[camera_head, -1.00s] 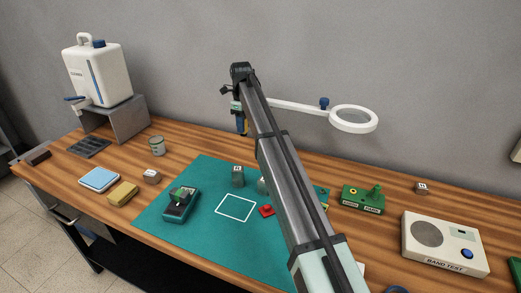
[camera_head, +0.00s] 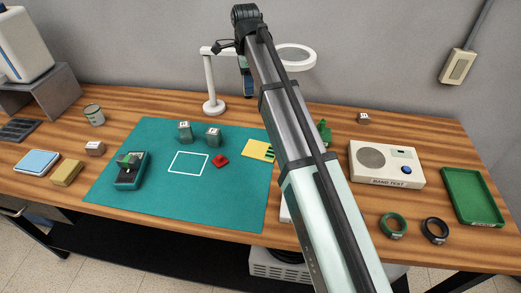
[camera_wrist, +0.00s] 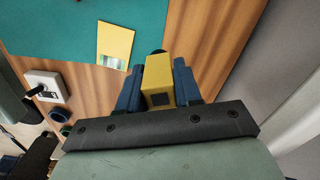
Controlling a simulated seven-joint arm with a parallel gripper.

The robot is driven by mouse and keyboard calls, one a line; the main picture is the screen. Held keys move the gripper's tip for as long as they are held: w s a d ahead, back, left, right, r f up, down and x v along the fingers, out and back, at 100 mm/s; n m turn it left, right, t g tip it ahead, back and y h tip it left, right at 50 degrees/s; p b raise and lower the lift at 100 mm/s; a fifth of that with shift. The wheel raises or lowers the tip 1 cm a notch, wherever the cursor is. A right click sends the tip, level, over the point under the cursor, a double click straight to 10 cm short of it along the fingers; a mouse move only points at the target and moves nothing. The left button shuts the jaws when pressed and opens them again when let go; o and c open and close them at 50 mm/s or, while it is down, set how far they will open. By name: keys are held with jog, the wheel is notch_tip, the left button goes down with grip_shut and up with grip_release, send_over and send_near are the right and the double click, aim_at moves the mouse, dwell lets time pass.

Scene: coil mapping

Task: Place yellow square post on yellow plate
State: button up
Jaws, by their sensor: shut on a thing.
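The yellow square post (camera_wrist: 157,78) is a block with a dark square on its end face. My gripper (camera_wrist: 158,84) is shut on it, with a dark blue finger on each side. In the head view my gripper (camera_head: 247,84) hangs from the arm's far end, raised above the bench, and the post is hard to make out there. Post and plate are apart.
A white magnifier lamp (camera_head: 214,104) stands behind the mat (camera_head: 150,205). Two green blocks (camera_head: 185,133) (camera_head: 213,138) and a red piece (camera_head: 220,161) are on the mat. The outlined square is empty.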

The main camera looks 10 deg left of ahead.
jog(key=s+d+f+n, duration=0.2)
jog(key=s+d, duration=0.2)
jog(key=d, duration=0.4)
jog(key=s+d+f+n, duration=0.15)
jog(key=s+d, duration=0.25)
jog(key=d, duration=0.5)
jog(key=w+d+n, duration=0.3)
jog(key=d+n, duration=0.1)
jog(key=d, duration=0.4)
jog(key=w+d+n, duration=0.3)
jog(key=d, duration=0.6)
jog(key=m, duration=1.4)
send_over(261, 150)
jog(key=shift+a+f, duration=0.1)
jog(key=shift+f, duration=4.85)
